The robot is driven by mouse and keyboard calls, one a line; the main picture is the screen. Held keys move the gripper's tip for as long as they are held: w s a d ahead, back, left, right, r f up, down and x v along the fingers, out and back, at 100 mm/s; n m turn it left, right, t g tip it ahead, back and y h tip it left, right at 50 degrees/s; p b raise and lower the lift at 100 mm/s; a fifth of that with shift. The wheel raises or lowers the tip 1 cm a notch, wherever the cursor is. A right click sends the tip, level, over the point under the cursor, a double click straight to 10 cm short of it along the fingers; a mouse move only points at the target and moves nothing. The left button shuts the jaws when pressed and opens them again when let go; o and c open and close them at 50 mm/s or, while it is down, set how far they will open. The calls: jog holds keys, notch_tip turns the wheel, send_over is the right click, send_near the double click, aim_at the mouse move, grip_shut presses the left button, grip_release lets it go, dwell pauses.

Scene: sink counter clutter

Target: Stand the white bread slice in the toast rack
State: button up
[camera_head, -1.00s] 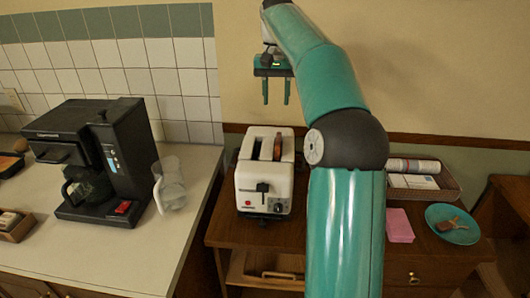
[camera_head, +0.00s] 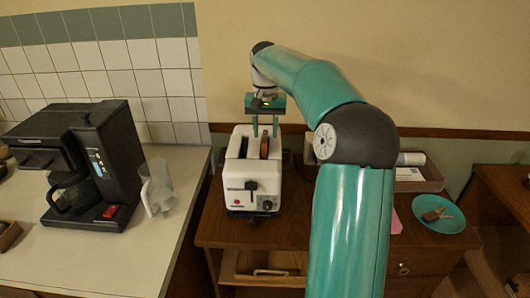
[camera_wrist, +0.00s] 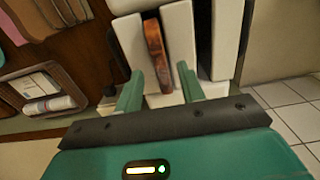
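My gripper (camera_head: 265,132) is open above the white toaster (camera_head: 252,184), its two fingers pointing down. A brown slice (camera_head: 264,147) stands on edge in the toaster's right slot in the head view, its top sticking out. In the wrist view my gripper (camera_wrist: 160,88) has one finger on each side of the brown slice (camera_wrist: 157,52); I cannot tell whether they touch it. The other slot (camera_wrist: 204,42) looks dark and empty. I cannot make out a slice that is clearly white, nor a separate toast rack.
A black coffee maker (camera_head: 84,165) and a clear pitcher (camera_head: 158,188) stand on the left counter. A teal plate (camera_head: 438,214) with a brown piece on it lies on the wooden cabinet's right. A basket (camera_head: 425,180) stands behind, partly hidden by my arm.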

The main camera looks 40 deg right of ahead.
notch_tip(320, 180, down, 3)
jog(key=shift+r, duration=0.2)
grip_shut()
jog(key=shift+a, duration=0.1)
